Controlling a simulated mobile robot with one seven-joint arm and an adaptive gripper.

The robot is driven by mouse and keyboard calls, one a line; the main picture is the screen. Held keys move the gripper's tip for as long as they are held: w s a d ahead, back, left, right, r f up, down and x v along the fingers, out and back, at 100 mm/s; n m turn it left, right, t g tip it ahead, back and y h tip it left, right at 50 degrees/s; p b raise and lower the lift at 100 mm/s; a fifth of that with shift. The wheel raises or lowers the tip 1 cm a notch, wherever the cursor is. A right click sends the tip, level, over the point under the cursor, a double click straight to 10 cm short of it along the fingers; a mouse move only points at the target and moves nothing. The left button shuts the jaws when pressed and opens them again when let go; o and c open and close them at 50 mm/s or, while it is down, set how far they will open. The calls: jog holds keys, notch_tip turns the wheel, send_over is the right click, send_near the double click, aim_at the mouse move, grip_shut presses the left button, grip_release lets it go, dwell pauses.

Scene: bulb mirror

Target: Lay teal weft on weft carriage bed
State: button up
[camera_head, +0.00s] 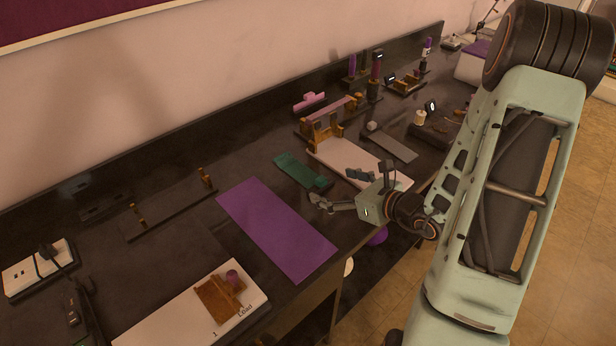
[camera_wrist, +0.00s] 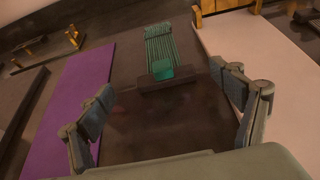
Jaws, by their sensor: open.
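The teal weft (camera_head: 301,170) lies on the dark table between the purple mat and a white board. In the wrist view the teal weft (camera_wrist: 164,45) is a ribbed strip with a smoother teal block at its near end, by a dark base. My gripper (camera_head: 339,188) is open and empty, on the near side of the weft and apart from it. In the wrist view my gripper (camera_wrist: 160,85) has its fingers wide apart, with the weft beyond them. A wooden carriage (camera_head: 218,298) with a purple knob sits on a white board marked "Load"; I cannot tell whether it is the weft carriage bed.
The purple mat (camera_head: 276,228) lies left of my gripper. A white board (camera_head: 350,160) with a wooden frame (camera_head: 324,131) stands to the right. Low wooden posts (camera_head: 206,178) on a dark bar are at the left. Spools (camera_head: 376,66) stand at the back.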

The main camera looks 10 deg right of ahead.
aim_at(324, 182)
jog(key=x, duration=0.4)
jog(key=shift+w+f, duration=0.15)
jog(key=shift+w, duration=0.05)
jog(key=shift+c, duration=0.3)
jog(key=c, duration=1.3)
